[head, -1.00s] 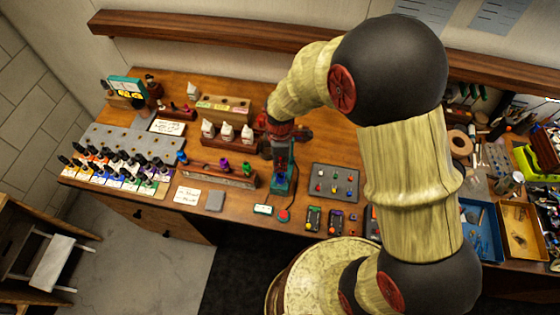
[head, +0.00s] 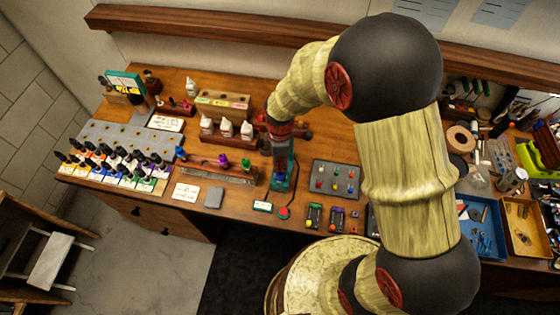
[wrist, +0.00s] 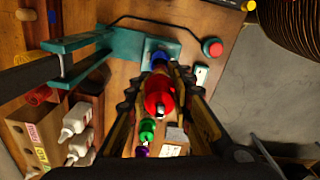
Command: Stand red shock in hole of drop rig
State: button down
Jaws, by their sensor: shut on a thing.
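My gripper (wrist: 160,100) is shut on the red shock (wrist: 158,92) in the wrist view, its fingers on both sides. The shock is seen nearly end-on, so its lower end is hidden. The teal drop rig (wrist: 108,50) lies just beyond it, its base under a blue round part (wrist: 158,58). The hole cannot be made out, nor whether the shock touches the rig. In the head view my gripper (head: 279,140) is over the drop rig (head: 279,184) and hides the red shock.
A wooden rack (head: 236,174) left of the rig carries blue, purple (head: 223,161) and green (head: 245,163) shocks. White bottles (head: 226,128) stand behind it. A red button (head: 284,212) is in front of the rig, and a grey tray (head: 336,173) lies right of it.

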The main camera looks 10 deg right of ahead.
jog(key=shift+f+b, duration=1.95)
jog(key=shift+f, duration=1)
jog(key=c, duration=1.5)
grip_release()
notch_tip(320, 180, up, 12)
